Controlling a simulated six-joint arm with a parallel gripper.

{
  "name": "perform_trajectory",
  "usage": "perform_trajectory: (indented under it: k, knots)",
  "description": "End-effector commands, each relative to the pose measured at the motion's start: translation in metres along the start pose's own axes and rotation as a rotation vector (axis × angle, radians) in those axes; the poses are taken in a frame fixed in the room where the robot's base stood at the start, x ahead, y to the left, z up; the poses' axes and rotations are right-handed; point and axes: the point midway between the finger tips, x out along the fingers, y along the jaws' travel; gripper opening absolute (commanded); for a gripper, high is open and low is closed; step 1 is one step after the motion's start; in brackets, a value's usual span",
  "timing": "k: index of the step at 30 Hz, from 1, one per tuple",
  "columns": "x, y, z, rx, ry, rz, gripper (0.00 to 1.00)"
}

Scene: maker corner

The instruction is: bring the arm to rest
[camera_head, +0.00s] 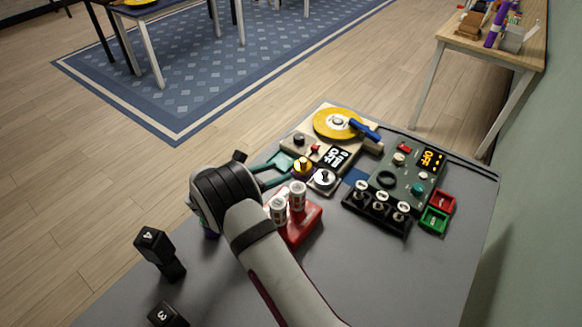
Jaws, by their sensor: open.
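My gripper (279,172) is at the centre of the view, with dark teal fingers pointing right and standing apart. It is open, and nothing shows between the fingers. My arm comes up from the bottom edge and hides part of the grey table (400,270).
A red holder (310,226) with white cylinders stands beside my wrist. A yellow-disc device (334,123) and a green panel (408,182) reading OFF lie beyond. Red (442,201) and green (434,220) trays sit right. Black numbered blocks (153,243) stand left. The front right table is clear.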

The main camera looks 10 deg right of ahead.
Motion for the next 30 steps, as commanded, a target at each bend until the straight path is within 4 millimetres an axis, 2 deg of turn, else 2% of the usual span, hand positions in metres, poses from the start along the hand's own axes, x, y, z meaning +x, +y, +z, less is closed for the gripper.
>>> perform_trajectory:
  k: [3, 5, 17, 20, 22, 23, 24, 26, 27, 28, 29, 30]
  knots:
    - [-0.016, 0.000, 0.000, 0.001, 0.000, 0.001, 0.61]
    - [-0.019, 0.000, 0.001, 0.002, -0.001, 0.000, 0.61]
    - [-0.020, 0.001, 0.001, 0.002, -0.001, 0.000, 0.61]
    - [-0.026, -0.004, 0.014, 0.069, 0.037, -0.011, 0.61]
    - [-0.041, -0.016, 0.038, 0.227, 0.127, -0.038, 0.61]
    - [-0.049, -0.024, 0.050, 0.317, 0.177, -0.056, 0.61]
    - [-0.056, -0.049, 0.068, 0.467, 0.235, -0.125, 0.61]
    - [-0.064, -0.108, 0.091, 0.726, 0.291, -0.306, 0.61]
    - [-0.076, -0.148, 0.102, 0.913, 0.325, -0.436, 0.61]
    - [-0.089, -0.178, 0.107, 1.055, 0.349, -0.539, 0.61]
    - [-0.104, -0.207, 0.109, 1.200, 0.369, -0.648, 0.61]
    - [-0.127, -0.242, 0.108, 1.388, 0.394, -0.795, 0.61]
